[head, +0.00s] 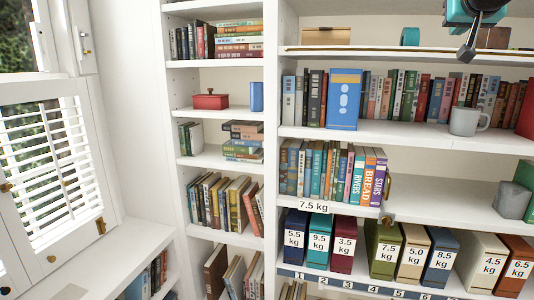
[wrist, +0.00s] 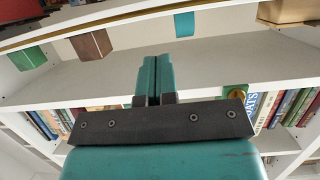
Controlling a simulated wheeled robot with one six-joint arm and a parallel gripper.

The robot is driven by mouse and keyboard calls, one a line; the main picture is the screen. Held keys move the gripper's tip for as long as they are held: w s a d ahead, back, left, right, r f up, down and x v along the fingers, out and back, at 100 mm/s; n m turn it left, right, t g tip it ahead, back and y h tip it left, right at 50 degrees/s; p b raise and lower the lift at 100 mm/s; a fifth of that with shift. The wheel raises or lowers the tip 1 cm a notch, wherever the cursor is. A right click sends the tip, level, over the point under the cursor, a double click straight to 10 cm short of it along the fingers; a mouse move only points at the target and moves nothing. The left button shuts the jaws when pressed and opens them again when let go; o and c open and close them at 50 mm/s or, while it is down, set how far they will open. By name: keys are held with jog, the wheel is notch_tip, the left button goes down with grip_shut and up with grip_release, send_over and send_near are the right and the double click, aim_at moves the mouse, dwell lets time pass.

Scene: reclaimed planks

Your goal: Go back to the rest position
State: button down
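My gripper (head: 467,52) shows at the top right edge of the head view, in front of the upper shelves, with most of my arm out of frame. In the wrist view my gripper (wrist: 153,78) has its two teal fingers side by side with only a thin dark line between them. It is shut, and I see nothing held in it. Its fingertips appear apart from the shelf items. The task names no object.
Labelled weight boxes, such as the red one (head: 343,244), line the lower shelf. A shuttered window (head: 45,150) is at left.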

jog(key=s+a+f+n+g+y, duration=0.3)
jog(key=s+a+f, duration=0.4)
jog(key=a+f, duration=0.35)
jog(key=s+a+f+n+g+y, duration=0.35)
jog(key=s+a+f, duration=0.35)
jog(key=a+f, duration=0.3)
jog(key=s+a+f+n+g, duration=0.1)
jog(key=s+a+f+g, duration=0.1)
jog(key=s+f, duration=0.3)
jog(key=s+a+f+n+g+y+b, duration=0.1)
jog(key=s+f, duration=0.5)
jog(key=s, duration=0.6)
jog(key=s+a+f+n+g+y, duration=0.1)
jog(key=s+a+f+n+g, duration=0.1)
jog(key=s, duration=0.6)
notch_tip(320, 180, down, 3)
jog(key=shift+s+a+f+g, duration=0.15)
jog(key=shift+s+a+g, duration=0.15)
jog(key=shift+a+g, duration=0.7)
jog(key=shift+d+g, duration=0.25)
